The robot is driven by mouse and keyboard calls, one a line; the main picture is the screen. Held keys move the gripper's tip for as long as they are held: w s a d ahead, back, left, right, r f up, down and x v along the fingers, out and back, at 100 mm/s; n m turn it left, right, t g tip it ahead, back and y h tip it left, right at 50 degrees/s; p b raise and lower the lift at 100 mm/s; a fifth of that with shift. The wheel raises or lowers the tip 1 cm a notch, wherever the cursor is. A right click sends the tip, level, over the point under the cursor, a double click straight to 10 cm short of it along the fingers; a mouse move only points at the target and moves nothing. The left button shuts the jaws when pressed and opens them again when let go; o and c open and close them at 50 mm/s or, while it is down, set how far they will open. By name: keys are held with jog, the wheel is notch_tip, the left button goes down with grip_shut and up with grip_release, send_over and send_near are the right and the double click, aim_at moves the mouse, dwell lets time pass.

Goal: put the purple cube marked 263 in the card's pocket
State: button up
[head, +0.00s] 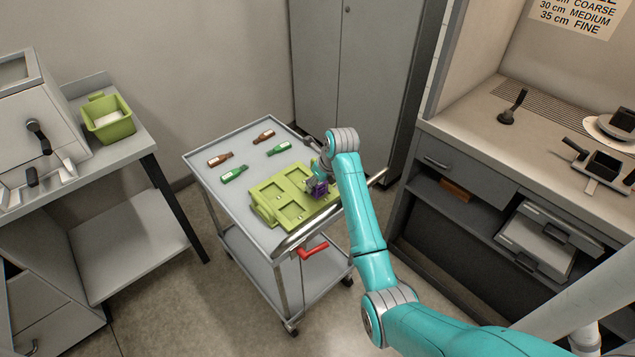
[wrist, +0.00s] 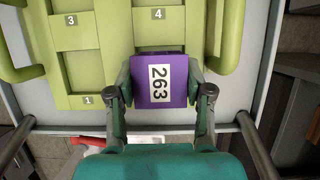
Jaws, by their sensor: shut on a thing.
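The purple cube (wrist: 177,93) bears a white label reading 263 in the wrist view. My gripper (wrist: 160,78) is shut on it, one finger on each side. In the head view the cube (head: 319,190) is at the right end of the green pocketed tray (head: 283,202). In the wrist view the tray (wrist: 106,30) shows pockets marked 1, 3 and 4. The cube lies over the pocket place below 4 and right of 1, hiding that mark. I cannot tell whether it is inside or above. No card is identifiable.
The tray lies on a grey trolley (head: 207,176) with a front rail. A green bin (head: 108,121) stands on the left bench.

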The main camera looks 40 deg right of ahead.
jog(key=shift+f, duration=0.85)
dwell(0.9)
jog(key=o, duration=1.5)
jog(key=shift+v, duration=2.5)
jog(key=shift+v, duration=3.8)
